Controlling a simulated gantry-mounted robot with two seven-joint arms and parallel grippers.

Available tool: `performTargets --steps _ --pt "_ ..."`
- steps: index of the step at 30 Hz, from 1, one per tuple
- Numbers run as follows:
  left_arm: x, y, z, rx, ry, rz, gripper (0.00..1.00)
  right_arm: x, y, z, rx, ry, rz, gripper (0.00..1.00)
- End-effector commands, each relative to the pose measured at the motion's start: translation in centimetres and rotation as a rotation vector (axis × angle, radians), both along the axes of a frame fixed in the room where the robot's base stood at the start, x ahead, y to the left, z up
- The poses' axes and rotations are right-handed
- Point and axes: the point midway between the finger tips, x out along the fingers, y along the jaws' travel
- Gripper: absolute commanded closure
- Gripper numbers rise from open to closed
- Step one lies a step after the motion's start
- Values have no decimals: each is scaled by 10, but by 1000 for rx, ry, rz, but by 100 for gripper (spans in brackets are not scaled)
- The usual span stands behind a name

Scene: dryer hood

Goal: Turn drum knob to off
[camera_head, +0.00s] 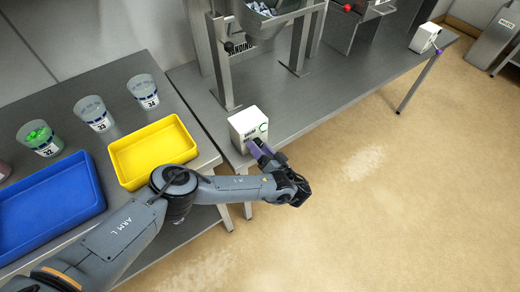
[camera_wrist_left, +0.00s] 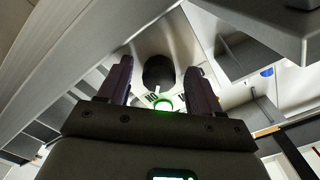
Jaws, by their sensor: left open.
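A small white control box (camera_head: 246,124) stands at the front edge of the grey metal bench, with a green ring on its front face. My left gripper (camera_head: 260,148) has purple fingers and is at that front face; it hides the knob in the head view. In the left wrist view, a round black knob (camera_wrist_left: 158,72) sits between the two spread, open fingers of my left gripper (camera_wrist_left: 160,80). Whether the fingers touch it I cannot tell. The green ring (camera_wrist_left: 163,105) and dark lettering show beside the knob. My right gripper is not in view.
A yellow tray (camera_head: 117,150) and a blue tray (camera_head: 95,195) lie on the left table, with several numbered cups, one holding green pieces (camera_head: 38,134). A metal frame with a black-knobbed lever (camera_head: 229,46) stands behind the box. Another white box (camera_head: 424,38) is at far right. The floor is clear.

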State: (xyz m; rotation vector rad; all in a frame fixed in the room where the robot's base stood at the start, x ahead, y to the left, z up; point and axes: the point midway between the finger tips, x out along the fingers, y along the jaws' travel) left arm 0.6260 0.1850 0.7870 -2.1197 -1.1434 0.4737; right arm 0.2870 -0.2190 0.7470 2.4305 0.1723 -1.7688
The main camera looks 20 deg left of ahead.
Motion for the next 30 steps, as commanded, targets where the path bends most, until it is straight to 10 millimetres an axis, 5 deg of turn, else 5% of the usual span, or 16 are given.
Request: performTargets --steps 8,20,30 --pt "1 1 0 0 0 0 36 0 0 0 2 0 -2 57" --pt "1 1 0 0 0 0 91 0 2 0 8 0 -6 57" --pt "1 1 -1 -28 -46 0 91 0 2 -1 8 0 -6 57"
